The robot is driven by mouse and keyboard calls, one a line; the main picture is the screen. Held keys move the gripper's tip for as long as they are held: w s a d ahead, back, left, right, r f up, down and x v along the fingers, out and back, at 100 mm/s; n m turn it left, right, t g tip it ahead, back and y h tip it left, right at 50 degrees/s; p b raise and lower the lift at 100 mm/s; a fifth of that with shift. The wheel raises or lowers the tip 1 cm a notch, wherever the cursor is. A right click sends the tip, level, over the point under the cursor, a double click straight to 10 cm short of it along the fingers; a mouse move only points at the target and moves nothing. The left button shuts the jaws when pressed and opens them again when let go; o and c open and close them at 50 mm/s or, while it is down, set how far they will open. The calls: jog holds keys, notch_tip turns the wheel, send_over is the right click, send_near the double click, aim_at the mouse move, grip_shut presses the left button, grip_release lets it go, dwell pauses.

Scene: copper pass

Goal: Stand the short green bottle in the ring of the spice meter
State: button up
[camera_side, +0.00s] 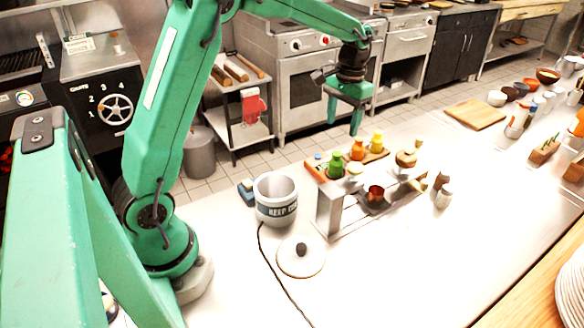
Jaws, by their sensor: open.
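The short green bottle (336,166) stands upright at the left end of a row with an orange bottle (357,151) and a yellow bottle (376,143). My gripper (343,119) is open and empty, pointing down, above the bottles in the picture and apart from them. A metal stand (328,209) stands just in front of the bottles, with a small copper pot (375,193) at it. I cannot clearly make out the spice meter's ring; it may be part of this stand.
A grey pot marked "BEEF" (276,212) and a white lid (301,258) lie left of the stand, with a dark cable nearby. Small shakers (443,196) stand to its right. A wooden board (474,114) lies farther back.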

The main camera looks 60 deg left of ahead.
jog(key=s+d+r+m+t, duration=0.1)
jog(key=s+d+r+t, duration=0.25)
jog(key=s+r, duration=0.65)
jog(key=s+d+f+m+t, duration=0.1)
jog(key=s+d+f+t, duration=0.1)
jog(key=s, duration=1.3)
jog(key=shift+d+t, duration=0.4)
jog(key=shift+t, duration=0.05)
